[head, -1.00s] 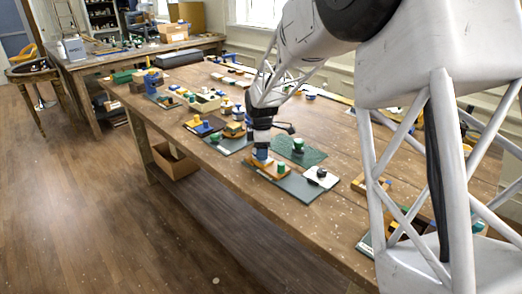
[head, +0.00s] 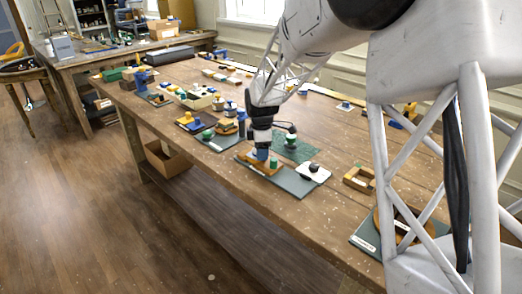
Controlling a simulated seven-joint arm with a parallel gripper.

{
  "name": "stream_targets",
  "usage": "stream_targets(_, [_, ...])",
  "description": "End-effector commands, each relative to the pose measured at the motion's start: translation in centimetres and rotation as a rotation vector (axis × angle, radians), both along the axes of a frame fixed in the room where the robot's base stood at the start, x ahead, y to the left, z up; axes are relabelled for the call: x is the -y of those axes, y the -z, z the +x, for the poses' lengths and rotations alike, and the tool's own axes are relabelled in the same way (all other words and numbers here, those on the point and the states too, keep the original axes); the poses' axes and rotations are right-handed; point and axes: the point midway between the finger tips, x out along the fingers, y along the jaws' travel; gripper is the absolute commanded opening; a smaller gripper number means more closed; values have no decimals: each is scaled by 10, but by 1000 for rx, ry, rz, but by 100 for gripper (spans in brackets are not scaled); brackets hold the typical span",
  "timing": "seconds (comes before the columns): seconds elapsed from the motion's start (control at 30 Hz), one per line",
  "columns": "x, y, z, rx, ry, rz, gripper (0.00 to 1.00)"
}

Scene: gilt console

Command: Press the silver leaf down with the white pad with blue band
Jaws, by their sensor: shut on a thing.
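My gripper (head: 262,146) points straight down over the dark green board (head: 293,184) at the table's front edge. It is shut on a small blue thing (head: 262,154), taken to be the white pad with blue band; the white part is hardly visible. The pad is at the orange-brown wooden block (head: 246,158), close beside a green knob (head: 274,163); I cannot tell whether it touches the block. I cannot make out the silver leaf; it may be hidden under the pad and gripper.
A white plate with a black knob (head: 313,171) lies on the board's right end. Behind is a green mat (head: 300,152) with a green-topped piece. Several boards with coloured pieces stand to the left.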

Motion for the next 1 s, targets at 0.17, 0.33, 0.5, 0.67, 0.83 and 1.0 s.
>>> stream_targets(0.17, [-7,1,6,0,-1,0,33])
stream_targets(0.33, [-13,1,12,0,-2,0,33])
stream_targets(0.5, [-19,2,19,0,-1,0,33])
stream_targets(0.67, [-26,1,25,0,0,0,33])
stream_targets(0.83, [-33,-1,33,1,0,0,33])
stream_targets(1.0, [-32,-14,32,2,0,0,33])
